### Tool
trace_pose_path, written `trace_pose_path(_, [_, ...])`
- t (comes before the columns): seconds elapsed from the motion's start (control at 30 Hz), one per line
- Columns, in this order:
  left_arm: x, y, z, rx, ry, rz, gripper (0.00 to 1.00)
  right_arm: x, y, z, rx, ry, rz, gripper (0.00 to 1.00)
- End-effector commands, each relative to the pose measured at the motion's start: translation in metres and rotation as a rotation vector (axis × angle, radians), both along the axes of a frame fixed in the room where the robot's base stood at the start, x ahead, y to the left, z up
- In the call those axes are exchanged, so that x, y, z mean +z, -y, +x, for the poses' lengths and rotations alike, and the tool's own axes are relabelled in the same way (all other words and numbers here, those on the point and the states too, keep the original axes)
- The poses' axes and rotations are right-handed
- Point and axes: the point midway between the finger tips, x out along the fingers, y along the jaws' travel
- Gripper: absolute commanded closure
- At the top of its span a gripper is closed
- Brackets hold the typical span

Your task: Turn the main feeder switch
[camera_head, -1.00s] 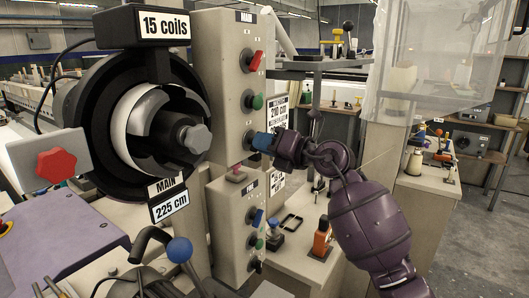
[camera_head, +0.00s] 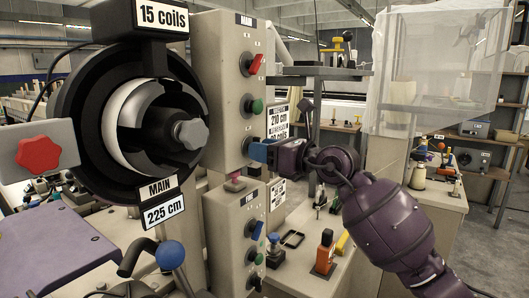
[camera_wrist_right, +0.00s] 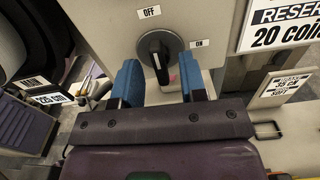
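The main feeder panel (camera_head: 225,100) is a tall beige box labelled MAIN, with a red switch (camera_head: 252,63) at the top and a green button (camera_head: 252,105) below it. A black rotary switch (camera_wrist_right: 155,48) shows in the right wrist view, with OFF above it and ON to its right. My right gripper (camera_head: 262,150) is at the panel's lower part and mostly hides this switch in the head view. Its blue fingers (camera_wrist_right: 160,74) are open, one on each side of the handle; contact is unclear.
A second panel (camera_head: 232,225) with blue, green and black controls stands just below. The large black feeder (camera_head: 75,125) with a grey knob is at the left. A table with tools, including an orange one (camera_head: 325,252), lies at the right.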

Motion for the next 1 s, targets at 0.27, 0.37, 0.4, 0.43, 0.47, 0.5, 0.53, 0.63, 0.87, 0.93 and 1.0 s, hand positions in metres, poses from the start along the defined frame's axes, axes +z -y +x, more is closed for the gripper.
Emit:
trace_pose_path(0.27, [0.002, 0.000, 0.001, 0.000, 0.002, 0.000, 0.57, 0.000, 0.002, -0.001, -0.001, -0.002, 0.001, 0.61])
trace_pose_path(0.37, [0.005, 0.000, 0.001, 0.000, 0.005, 0.000, 0.57, 0.001, 0.009, -0.005, -0.002, -0.002, 0.001, 0.61])
trace_pose_path(0.4, [0.007, 0.000, 0.002, 0.000, 0.006, 0.000, 0.57, 0.001, 0.012, -0.007, -0.002, -0.001, 0.000, 0.61])
trace_pose_path(0.43, [0.008, 0.000, 0.002, 0.000, 0.007, 0.000, 0.57, 0.001, 0.014, -0.008, -0.002, -0.001, 0.000, 0.61])
trace_pose_path(0.47, [0.008, 0.000, 0.002, 0.000, 0.007, 0.000, 0.57, 0.001, 0.016, -0.010, -0.002, -0.001, 0.000, 0.61])
trace_pose_path(0.5, [0.010, 0.000, 0.002, 0.000, 0.008, 0.000, 0.57, 0.001, 0.018, -0.011, -0.002, -0.002, 0.001, 0.61])
trace_pose_path(0.53, [0.011, 0.000, 0.002, 0.000, 0.009, 0.000, 0.57, 0.001, 0.020, -0.013, -0.001, -0.003, 0.002, 0.61])
trace_pose_path(0.63, [0.013, 0.000, 0.003, 0.000, 0.011, 0.000, 0.57, 0.001, 0.027, -0.017, -0.001, -0.002, 0.001, 0.61])
trace_pose_path(0.87, [0.018, 0.000, 0.004, 0.000, 0.014, 0.000, 0.57, 0.001, 0.042, -0.027, -0.002, -0.003, 0.002, 0.61])
trace_pose_path(0.93, [0.019, 0.000, 0.004, 0.000, 0.014, 0.000, 0.57, 0.000, 0.046, -0.030, -0.001, -0.003, 0.002, 0.61])
trace_pose_path(1.0, [0.020, 0.000, 0.004, 0.000, 0.015, 0.000, 0.57, 0.000, 0.048, -0.032, 0.000, -0.002, 0.002, 0.61])
